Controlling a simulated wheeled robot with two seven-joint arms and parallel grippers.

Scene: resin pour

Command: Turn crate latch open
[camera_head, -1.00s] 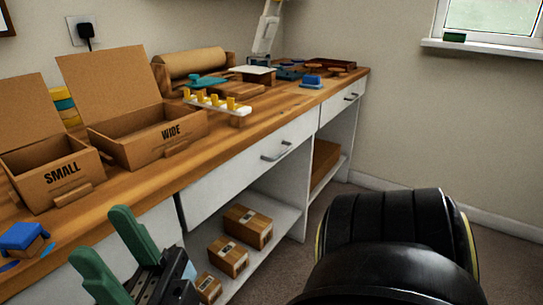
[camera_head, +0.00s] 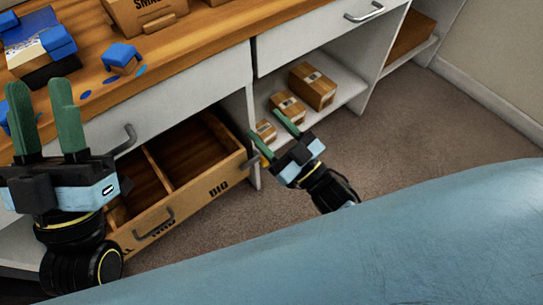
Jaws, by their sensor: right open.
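Several small brown crates stand on the low white shelf: the largest (camera_head: 313,86) at the back, a middle one (camera_head: 288,106), and the smallest (camera_head: 265,129) at the front left. Each carries a small pale and dark patch; I cannot tell whether it is a latch. My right gripper (camera_head: 263,122) is open and empty, its green fingers pointing at the smallest crate. I cannot tell whether they touch it. My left gripper (camera_head: 40,92) is open, its green fingers upright before the worktop edge at the far left, with nothing between them.
An open drawer (camera_head: 221,172) marked BIG, with divided compartments, juts out between my grippers. Blue-topped blocks (camera_head: 122,58) lie on the wooden worktop (camera_head: 200,40), near a cardboard box (camera_head: 150,14). Carpet (camera_head: 400,120) on the right is clear.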

